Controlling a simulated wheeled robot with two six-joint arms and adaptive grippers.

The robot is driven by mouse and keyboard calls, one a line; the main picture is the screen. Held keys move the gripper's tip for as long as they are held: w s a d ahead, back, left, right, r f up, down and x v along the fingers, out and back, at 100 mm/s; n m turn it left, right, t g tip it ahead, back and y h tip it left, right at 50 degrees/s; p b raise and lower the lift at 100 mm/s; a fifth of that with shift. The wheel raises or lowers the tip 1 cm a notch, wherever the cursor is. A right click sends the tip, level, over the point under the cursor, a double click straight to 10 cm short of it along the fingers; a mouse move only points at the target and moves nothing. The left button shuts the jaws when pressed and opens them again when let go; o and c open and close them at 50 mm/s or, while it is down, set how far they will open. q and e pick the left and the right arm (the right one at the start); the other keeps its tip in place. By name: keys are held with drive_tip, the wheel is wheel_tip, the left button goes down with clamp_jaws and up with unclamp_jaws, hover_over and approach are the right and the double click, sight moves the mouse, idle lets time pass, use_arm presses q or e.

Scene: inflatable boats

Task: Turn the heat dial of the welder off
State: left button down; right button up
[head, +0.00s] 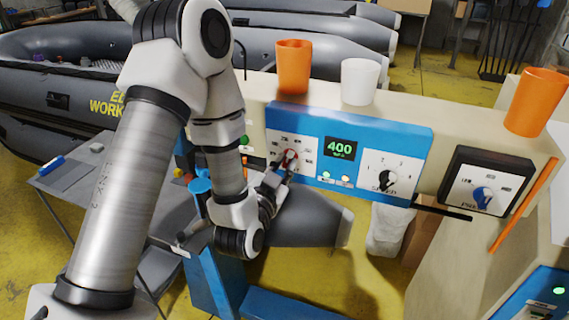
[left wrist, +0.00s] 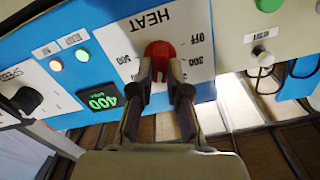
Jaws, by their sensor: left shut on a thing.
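The welder's blue front panel (head: 320,118) carries a white HEAT plate with a red heat dial (head: 291,156). In the left wrist view the plate appears upside down, and the red dial (left wrist: 160,50) sits between marks reading OFF and numbers. My left gripper (head: 284,166) is shut on the dial, one finger on each side of it, as the left wrist view (left wrist: 162,72) also shows. The fingers hide part of the dial, and I cannot tell exactly which mark it points to. A green display (head: 340,148) reads 400. My right gripper is not in view.
A black speed dial (head: 387,181) is right of the display, and a blue pressure dial (head: 484,196) is on a black box further right. Orange cups and a white cup (head: 360,80) stand on top of the welder. Grey inflatable boats (head: 60,95) lie behind.

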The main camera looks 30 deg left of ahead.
use_arm(q)
drive_tip(key=shift+w, duration=0.1)
drive_tip(key=shift+n, duration=0.5)
drive_tip(key=n, duration=0.5)
drive_tip(key=shift+a+r, duration=0.1)
drive_tip(key=n, duration=0.7)
drive_tip(key=shift+n, duration=0.3)
drive_tip(key=n, duration=0.5)
drive_tip(key=shift+a, duration=0.1)
drive_tip(key=n, duration=0.5)
drive_tip(key=shift+n, duration=0.4)
